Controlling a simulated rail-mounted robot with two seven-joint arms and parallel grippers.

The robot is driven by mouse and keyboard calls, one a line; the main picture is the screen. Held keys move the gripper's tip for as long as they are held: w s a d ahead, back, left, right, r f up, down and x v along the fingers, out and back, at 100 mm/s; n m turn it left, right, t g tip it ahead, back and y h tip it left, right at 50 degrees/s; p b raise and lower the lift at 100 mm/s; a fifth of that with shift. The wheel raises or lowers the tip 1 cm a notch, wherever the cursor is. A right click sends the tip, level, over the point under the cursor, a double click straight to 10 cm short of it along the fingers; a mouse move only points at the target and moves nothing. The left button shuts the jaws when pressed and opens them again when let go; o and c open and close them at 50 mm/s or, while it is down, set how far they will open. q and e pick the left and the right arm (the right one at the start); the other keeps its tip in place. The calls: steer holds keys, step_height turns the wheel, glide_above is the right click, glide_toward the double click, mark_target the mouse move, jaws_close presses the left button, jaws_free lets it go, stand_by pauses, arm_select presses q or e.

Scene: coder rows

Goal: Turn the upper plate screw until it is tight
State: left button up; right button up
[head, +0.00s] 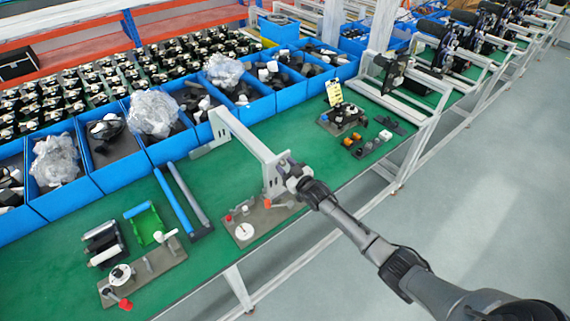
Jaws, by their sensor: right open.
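A pale metal frame (240,132) stands on the green bench, with a flat upright plate at each end. My right gripper (287,172) is at the upper part of the near end plate (271,181). The jaws are small in the picture, and I cannot tell whether they touch the plate or sit around a screw head. The upper plate screw is too small or hidden behind the gripper to make out. The right gripper is open. My left gripper is not in view.
A grey fixture base (243,233) with a white disc lies below the near plate. Another fixture (145,268) lies at the left front. A blue bar (175,200) lies left of the frame. Blue bins (110,176) line the back. The aisle floor (470,190) is clear.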

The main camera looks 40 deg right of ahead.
steer(key=n, duration=0.2)
steer(key=shift+n, duration=0.4)
jaws_close()
jaws_free()
stand_by(0.4)
